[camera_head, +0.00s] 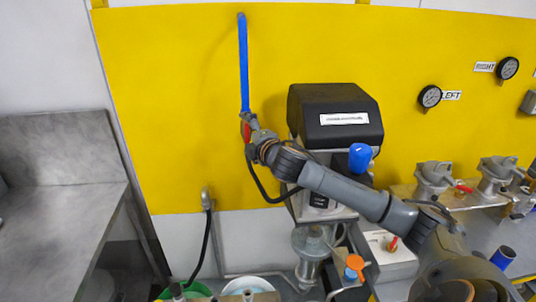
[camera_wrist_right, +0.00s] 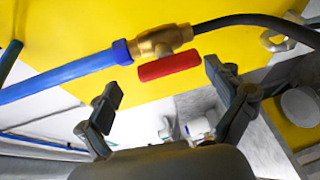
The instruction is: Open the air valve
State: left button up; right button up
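The air valve has a brass body (camera_wrist_right: 160,42) with a red handle (camera_wrist_right: 169,66), at the end of a blue pipe (camera_wrist_right: 62,77). In the wrist view the handle lies roughly parallel to the pipe. In the head view the red handle (camera_head: 246,131) shows just below the blue pipe (camera_head: 243,65), partly hidden by my right gripper (camera_head: 254,130). In the wrist view my right gripper (camera_wrist_right: 163,92) is open. Its fingers are spread to either side of the handle, with nothing between the tips; contact is not visible. My left gripper is not in view.
A yellow wall panel (camera_head: 175,100) stands behind the valve. A black-topped machine (camera_head: 335,112) is right of my gripper, behind my right arm. A black hose (camera_wrist_right: 250,19) leaves the valve. A grey metal table (camera_head: 65,220) is at left, and buckets (camera_head: 248,285) are below.

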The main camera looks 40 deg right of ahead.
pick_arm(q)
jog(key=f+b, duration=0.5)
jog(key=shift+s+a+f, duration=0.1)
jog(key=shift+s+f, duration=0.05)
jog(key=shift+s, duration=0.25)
pick_arm(e)
jog(key=f+v, duration=0.1)
jog(key=v, duration=1.3)
jog(key=shift+s, duration=0.15)
jog(key=shift+d+r, duration=0.1)
jog(key=shift+d, duration=0.05)
